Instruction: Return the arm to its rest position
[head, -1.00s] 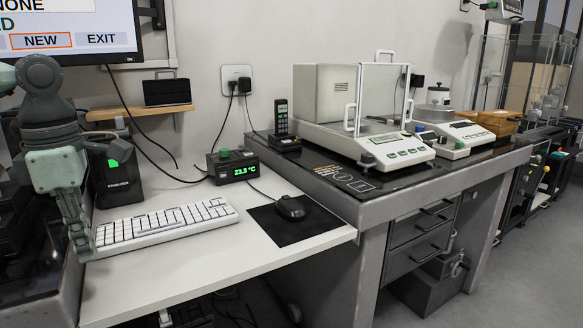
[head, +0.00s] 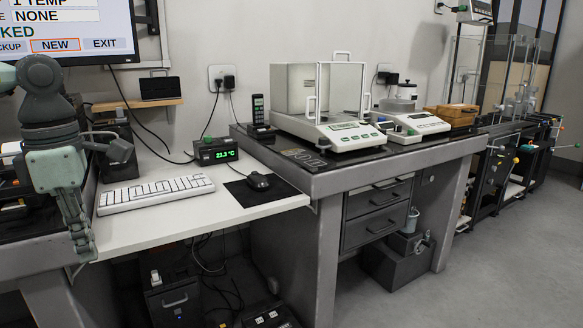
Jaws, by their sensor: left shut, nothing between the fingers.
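My left gripper (head: 84,240) hangs at the left of the head view, fingers pointing down, shut and empty. It shows in front of the left end of the white desk (head: 220,206), left of the white keyboard (head: 156,194). My left arm rises above it along the left picture edge. My right gripper is out of view.
A black mouse (head: 258,182) lies on a dark mat. A temperature display (head: 216,152) stands behind the keyboard. The grey weighing table (head: 330,180) carries a balance with a glass shield (head: 338,90) and a smaller scale (head: 415,124). Open floor (head: 500,270) lies at the right.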

